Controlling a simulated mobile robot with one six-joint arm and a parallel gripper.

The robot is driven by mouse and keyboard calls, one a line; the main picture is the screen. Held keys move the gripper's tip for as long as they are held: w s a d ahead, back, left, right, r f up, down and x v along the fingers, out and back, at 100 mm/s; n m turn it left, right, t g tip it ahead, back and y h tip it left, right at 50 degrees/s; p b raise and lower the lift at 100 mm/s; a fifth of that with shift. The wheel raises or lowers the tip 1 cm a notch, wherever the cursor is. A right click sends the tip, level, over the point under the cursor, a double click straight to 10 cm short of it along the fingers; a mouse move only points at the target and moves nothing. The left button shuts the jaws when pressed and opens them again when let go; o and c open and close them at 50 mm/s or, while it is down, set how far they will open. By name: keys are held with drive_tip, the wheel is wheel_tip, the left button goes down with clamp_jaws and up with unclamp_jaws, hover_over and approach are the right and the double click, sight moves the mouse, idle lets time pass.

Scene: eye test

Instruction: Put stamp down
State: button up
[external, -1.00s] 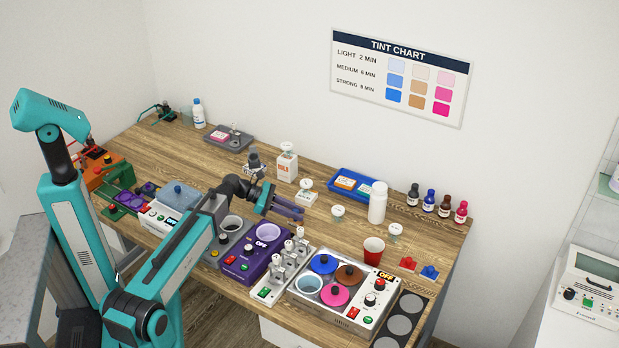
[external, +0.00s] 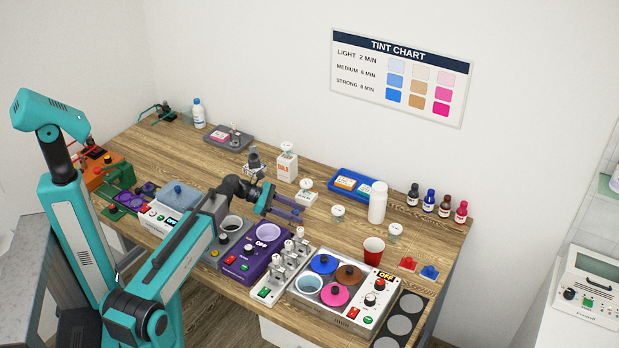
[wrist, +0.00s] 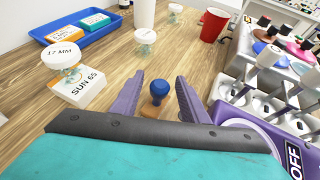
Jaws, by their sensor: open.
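The stamp (wrist: 157,90), with a round blue knob and a tan base, stands upright between my spread fingers in the wrist view. Gaps show between it and both purple fingers, and its base seems to be on the wooden table (wrist: 110,75); the base is partly hidden by my wrist's dark edge. My gripper (wrist: 158,92) is open around the stamp. In the external view my gripper (external: 298,213) is low over the table, behind the purple device; the stamp is too small to make out there.
A red cup (wrist: 213,25) and white bottle (external: 377,203) stand farther off. Bare table lies ahead.

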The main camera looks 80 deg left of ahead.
drive_tip(key=b+v, duration=0.1)
drive_tip(key=v, duration=1.1)
idle(0.7)
